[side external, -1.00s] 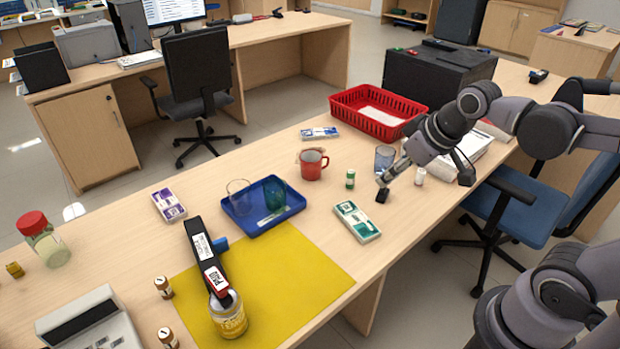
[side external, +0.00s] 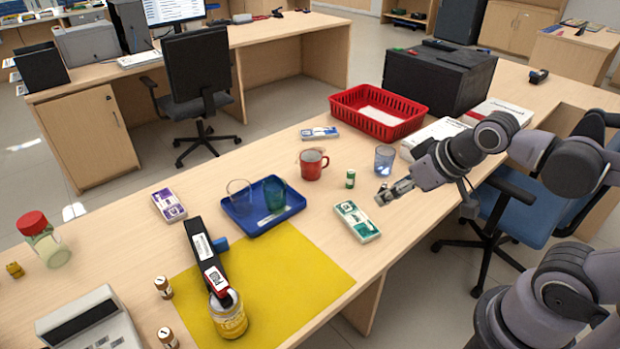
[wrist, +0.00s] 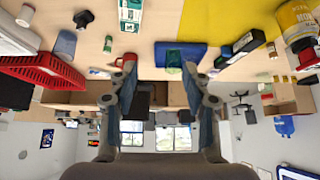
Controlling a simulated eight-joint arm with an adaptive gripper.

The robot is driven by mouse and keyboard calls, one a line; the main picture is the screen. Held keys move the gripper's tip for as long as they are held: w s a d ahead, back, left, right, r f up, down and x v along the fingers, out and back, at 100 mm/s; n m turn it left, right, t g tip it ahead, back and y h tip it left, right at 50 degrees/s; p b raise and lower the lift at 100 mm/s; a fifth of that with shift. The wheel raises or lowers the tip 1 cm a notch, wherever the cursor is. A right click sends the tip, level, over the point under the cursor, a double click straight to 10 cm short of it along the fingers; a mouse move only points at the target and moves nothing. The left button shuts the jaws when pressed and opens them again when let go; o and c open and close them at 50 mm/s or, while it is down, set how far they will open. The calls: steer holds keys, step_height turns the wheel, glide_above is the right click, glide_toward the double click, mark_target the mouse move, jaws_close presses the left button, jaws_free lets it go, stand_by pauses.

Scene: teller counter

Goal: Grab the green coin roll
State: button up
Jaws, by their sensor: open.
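The green coin roll (side external: 350,179) stands upright on the counter, in front of the red mug and left of the blue glass. It also shows in the wrist view (wrist: 107,43), upper left of the fingers. My gripper (side external: 382,197) is a little right of the roll and nearer the counter's front edge, apart from it. In the wrist view my gripper (wrist: 158,80) has its two fingers spread wide with nothing between them.
The red mug (side external: 312,165), blue glass (side external: 384,160) and green-and-white pack (side external: 356,221) surround the roll. A blue tray (side external: 238,222) lies left, a red basket (side external: 415,124) behind. In the wrist view a white roll (wrist: 25,15) and black object (wrist: 83,18) stand nearby.

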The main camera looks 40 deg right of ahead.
steer(key=shift+o, duration=0.3)
stand_by(0.4)
steer(key=m+g+h, duration=0.2)
steer(key=m+g, duration=0.1)
steer(key=m, duration=0.2)
glide_above(352, 173)
steer(key=s+a, duration=0.1)
steer(key=s, duration=0.2)
step_height(352, 173, down, 11)
steer(key=x, duration=0.5)
steer(key=shift+w, duration=0.2)
steer(key=shift+s+a+x, duration=0.1)
steer(key=shift+s+x, duration=0.05)
steer(key=shift+x, duration=1.25)
steer(key=shift+s+a+x, duration=0.1)
steer(key=shift+x, duration=1.35)
steer(key=shift+f, duration=0.15)
jaws_close()
